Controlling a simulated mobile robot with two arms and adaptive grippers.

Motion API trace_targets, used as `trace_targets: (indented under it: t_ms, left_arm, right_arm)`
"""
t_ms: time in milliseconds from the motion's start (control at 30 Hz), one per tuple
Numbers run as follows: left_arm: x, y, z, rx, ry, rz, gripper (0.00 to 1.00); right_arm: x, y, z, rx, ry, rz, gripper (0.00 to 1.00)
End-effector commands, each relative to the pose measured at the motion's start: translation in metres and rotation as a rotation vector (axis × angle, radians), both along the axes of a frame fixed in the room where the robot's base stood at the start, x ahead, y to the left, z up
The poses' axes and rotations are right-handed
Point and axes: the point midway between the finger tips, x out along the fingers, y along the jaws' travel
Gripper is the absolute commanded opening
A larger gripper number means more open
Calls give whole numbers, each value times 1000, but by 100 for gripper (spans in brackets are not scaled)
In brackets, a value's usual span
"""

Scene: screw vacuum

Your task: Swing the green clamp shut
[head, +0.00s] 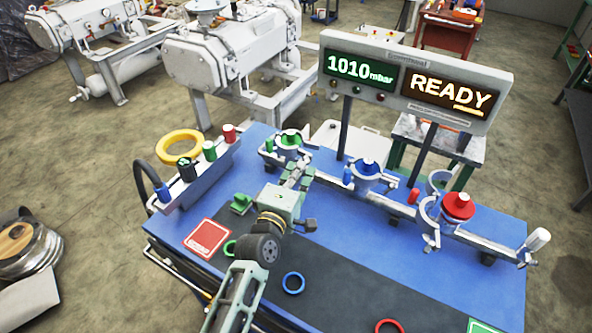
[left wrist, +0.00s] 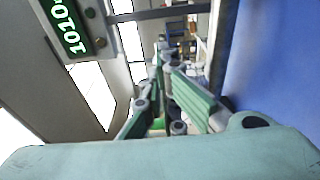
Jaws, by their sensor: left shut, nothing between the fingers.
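The green-capped port (head: 290,138) sits at the far left end of the pipe rail, with its grey metal clamp (head: 284,153) around it. At this size I cannot tell how far the clamp's arm stands open. My left gripper (head: 301,168) reaches over the table from the front, with its fingertips just in front of this clamp. It is shut and empty; whether it touches the clamp is unclear. In the left wrist view the fingers (left wrist: 165,90) point away toward the rail, and a bit of green shows low between them. My right gripper is not in view.
A blue-capped port (head: 367,167) and a red-capped port (head: 458,205) follow along the rail. A display panel (head: 412,80) stands on posts behind it. A rack (head: 200,173) with coloured pegs and a yellow ring is at left. Blue (head: 293,283) and red rings lie in front.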

Motion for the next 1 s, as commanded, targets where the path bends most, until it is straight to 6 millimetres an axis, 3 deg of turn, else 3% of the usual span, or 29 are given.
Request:
trace_targets:
  t_ms: [667,833,1000]
  left_arm:
    - [0,-1,0,0,0,0,0]
    - [-17,4,-2,1,2,0,0]
    - [-52,14,-2,1,3,0,0]
  right_arm:
    - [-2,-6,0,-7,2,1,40]
    - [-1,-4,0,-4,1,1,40]
    - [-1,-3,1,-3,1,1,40]
